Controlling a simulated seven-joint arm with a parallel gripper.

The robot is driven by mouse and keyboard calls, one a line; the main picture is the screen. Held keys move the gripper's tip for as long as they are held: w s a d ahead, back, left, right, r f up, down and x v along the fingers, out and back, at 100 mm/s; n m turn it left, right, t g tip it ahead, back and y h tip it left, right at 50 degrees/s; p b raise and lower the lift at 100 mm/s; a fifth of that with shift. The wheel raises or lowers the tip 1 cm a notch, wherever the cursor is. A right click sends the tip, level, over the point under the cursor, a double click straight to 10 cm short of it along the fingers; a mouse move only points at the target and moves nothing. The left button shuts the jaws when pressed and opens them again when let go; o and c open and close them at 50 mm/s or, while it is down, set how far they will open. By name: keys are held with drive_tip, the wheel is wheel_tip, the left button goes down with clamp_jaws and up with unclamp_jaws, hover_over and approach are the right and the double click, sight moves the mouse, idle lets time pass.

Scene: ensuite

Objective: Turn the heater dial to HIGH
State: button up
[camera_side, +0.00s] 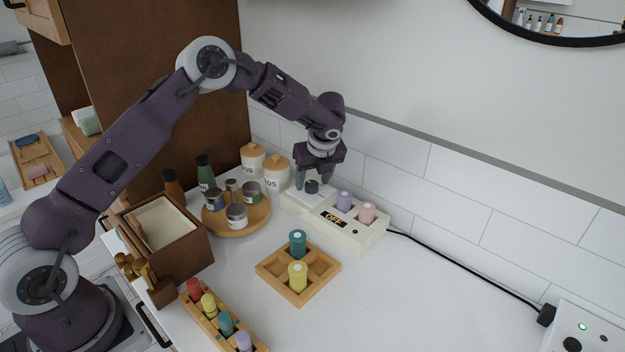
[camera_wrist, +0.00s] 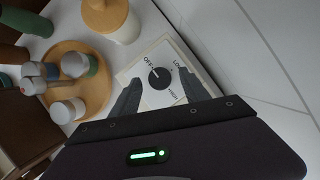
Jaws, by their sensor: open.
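The heater is a white box (camera_side: 360,238) against the tiled wall, with a small display (camera_side: 334,219) reading OFF in orange. Its black dial (camera_side: 311,187) sits on the left end plate. In the wrist view, the dial (camera_wrist: 160,78) is ringed by the labels OFF, LOW and HIGH, and its pale mark appears to point toward OFF. My gripper (camera_side: 312,182) points down over the dial, fingers open on either side of it. In the wrist view my gripper (camera_wrist: 160,92) shows a finger left and right of the dial, with gaps; contact is not visible.
White jars (camera_side: 276,174) and a round wooden tray (camera_side: 236,230) with tins lie left. A wooden rack (camera_side: 318,281) is in front. The right counter is mostly clear.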

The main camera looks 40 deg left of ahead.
drive_tip(key=shift+a+f, duration=0.15)
drive_tip(key=shift+f, duration=0.2)
drive_tip(key=shift+c, duration=0.4)
clamp_jaws()
